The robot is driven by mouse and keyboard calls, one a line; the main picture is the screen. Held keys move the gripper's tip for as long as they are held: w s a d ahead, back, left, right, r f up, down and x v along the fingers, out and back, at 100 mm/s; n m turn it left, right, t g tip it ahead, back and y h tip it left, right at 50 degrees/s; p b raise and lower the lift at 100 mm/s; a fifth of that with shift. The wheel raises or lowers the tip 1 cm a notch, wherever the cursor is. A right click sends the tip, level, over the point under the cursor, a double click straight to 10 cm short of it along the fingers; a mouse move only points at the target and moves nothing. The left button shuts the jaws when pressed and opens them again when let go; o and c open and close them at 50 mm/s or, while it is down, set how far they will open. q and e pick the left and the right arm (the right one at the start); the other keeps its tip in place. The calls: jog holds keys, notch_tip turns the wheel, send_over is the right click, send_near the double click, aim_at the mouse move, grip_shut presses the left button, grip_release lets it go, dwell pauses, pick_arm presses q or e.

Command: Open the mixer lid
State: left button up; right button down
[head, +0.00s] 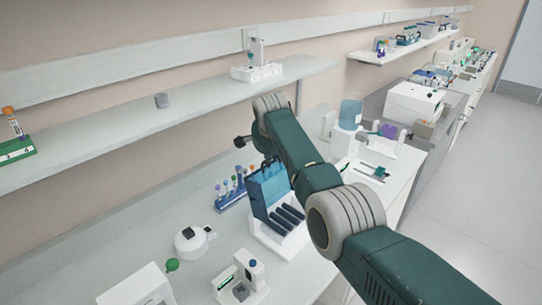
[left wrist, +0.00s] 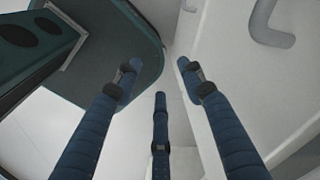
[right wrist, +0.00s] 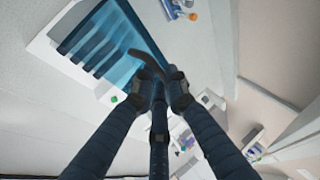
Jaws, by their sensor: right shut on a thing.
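The mixer is a white base (head: 276,239) with dark rollers (head: 289,215) on the bench in the head view. Its translucent blue lid (head: 268,190) stands raised and tilted, with the rollers bare in front of it. In the right wrist view the lid (right wrist: 112,42) fills the upper left, its dark handle (right wrist: 143,58) at its edge. My right gripper (right wrist: 160,84) is shut on this handle. In the head view my right arm hides part of the lid's surroundings. My left gripper (left wrist: 160,78) has its fingers apart with nothing between them; it is not in the head view.
A tube rack (head: 232,192) stands behind the mixer, left of the lid. A round white device (head: 190,242) and a small white instrument (head: 241,279) stand to the left and front. A shelf (head: 110,118) runs along the wall above. Bare bench lies left of the rack.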

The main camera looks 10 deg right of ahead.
jog(key=shift+w+r, duration=0.2)
jog(key=shift+r, duration=0.3)
jog(key=c, duration=1.7)
grip_release()
pick_arm(q)
jog(key=shift+w, duration=0.25)
pick_arm(e)
jog(key=shift+a+f, duration=0.1)
pick_arm(q)
jog(key=shift+w, duration=0.1)
pick_arm(e)
jog(key=shift+s+f, duration=0.1)
jog(key=shift+f, duration=0.1)
jog(key=v, duration=1.2)
